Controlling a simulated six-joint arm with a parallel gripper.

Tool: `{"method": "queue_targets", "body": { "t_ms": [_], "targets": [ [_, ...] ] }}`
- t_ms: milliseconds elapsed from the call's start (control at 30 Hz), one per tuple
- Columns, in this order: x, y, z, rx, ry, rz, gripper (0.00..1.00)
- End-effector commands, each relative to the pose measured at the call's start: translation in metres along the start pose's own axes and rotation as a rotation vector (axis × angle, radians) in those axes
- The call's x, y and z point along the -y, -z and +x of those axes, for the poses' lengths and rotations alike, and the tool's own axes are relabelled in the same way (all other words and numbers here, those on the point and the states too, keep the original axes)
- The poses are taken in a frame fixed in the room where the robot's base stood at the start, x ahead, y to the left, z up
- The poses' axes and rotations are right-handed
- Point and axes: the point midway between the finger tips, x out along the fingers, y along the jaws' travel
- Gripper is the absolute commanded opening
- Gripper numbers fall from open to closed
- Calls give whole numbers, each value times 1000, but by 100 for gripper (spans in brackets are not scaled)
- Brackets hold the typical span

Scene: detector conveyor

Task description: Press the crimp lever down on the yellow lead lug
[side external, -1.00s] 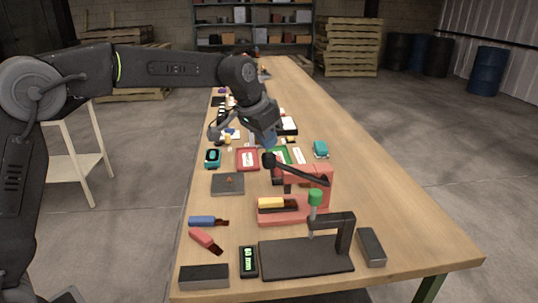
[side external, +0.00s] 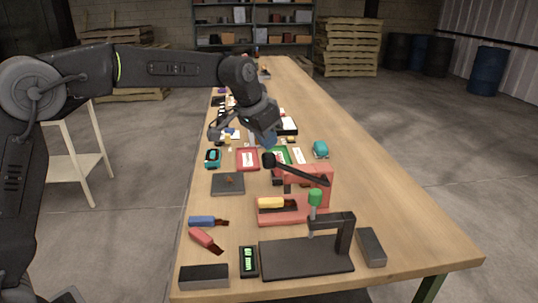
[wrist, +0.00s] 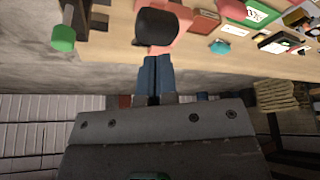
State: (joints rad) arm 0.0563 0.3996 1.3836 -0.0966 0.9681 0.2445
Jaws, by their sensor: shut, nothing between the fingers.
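The red crimp press (side external: 318,195) stands on the table, with its black lever (side external: 300,172) slanting up to a round black knob (side external: 268,159). The yellow lead lug (side external: 271,203) lies on the press's red base, below the lever. My gripper (side external: 269,140) is shut and empty, with its blue fingers just above the knob. In the wrist view, my gripper's fingertips (wrist: 155,58) are right by the black knob (wrist: 157,27). I cannot tell whether they touch it. The lug is not seen in the wrist view.
A black stand with a green-topped plunger (side external: 315,197) is in front of the press. Blue (side external: 203,221) and red (side external: 206,240) pieces lie to the left, near a grey plate (side external: 228,184). Red and green trays lie behind. The table's right side is mostly clear.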

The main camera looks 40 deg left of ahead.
Motion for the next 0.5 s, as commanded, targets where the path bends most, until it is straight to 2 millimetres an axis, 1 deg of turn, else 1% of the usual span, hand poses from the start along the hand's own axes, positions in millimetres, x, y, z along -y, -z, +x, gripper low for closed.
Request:
{"method": "queue_targets", "body": {
  "t_ms": [233,500],
  "targets": [
    [0,-1,2,1,0,0,0],
    [0,-5,13,1,0,0,0]
  ]
}}
